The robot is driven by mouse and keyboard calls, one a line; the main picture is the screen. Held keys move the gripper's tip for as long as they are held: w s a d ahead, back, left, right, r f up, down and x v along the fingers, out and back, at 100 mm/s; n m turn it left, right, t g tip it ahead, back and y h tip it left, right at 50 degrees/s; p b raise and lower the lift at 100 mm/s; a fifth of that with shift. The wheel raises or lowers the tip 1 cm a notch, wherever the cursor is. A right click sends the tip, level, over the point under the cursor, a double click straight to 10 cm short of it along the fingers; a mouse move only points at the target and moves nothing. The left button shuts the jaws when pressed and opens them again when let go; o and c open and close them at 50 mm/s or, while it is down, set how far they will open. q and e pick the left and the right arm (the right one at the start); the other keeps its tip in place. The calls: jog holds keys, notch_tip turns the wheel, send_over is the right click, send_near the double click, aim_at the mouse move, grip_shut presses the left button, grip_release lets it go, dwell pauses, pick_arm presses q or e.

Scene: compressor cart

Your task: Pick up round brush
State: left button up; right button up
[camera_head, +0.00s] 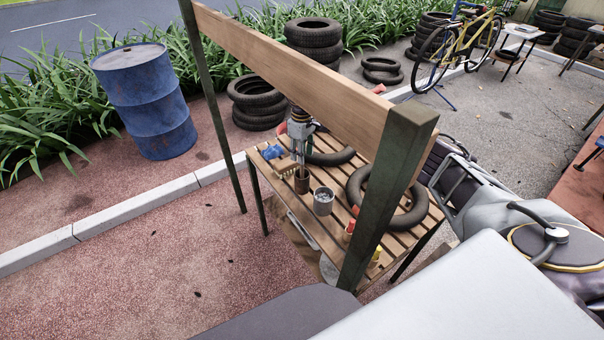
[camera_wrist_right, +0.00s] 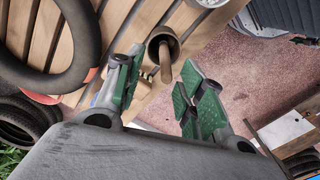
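A brown can (camera_head: 302,184) stands on the slatted wooden table (camera_head: 263,158). In the right wrist view a wooden handle (camera_wrist_right: 165,67), likely the round brush's, sticks up out of the can (camera_wrist_right: 152,45); the brush head is hidden. My right gripper (camera_head: 299,158) points down just above the can. In the wrist view its green-padded fingers (camera_wrist_right: 163,82) are apart, with the handle near the gap between their tips and nothing gripped. My left gripper is not in view.
A grey cup (camera_head: 323,201) stands beside the can. A blue object (camera_head: 272,152) and a bristled block (camera_head: 285,166) lie left of it. Black tubes (camera_head: 411,214) lie to the right. A wooden beam (camera_head: 290,68) and green post (camera_head: 385,195) stand in front.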

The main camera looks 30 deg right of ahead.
aim_at(302, 172)
jog(key=shift+s+a+f+p, duration=0.1)
jog(key=shift+s+f+p, duration=0.1)
jog(key=shift+f, duration=1.1)
jog(key=shift+s+a+f+p, duration=0.1)
jog(key=shift+s+f+p, duration=0.05)
jog(key=shift+f, duration=1.15)
grip_shut()
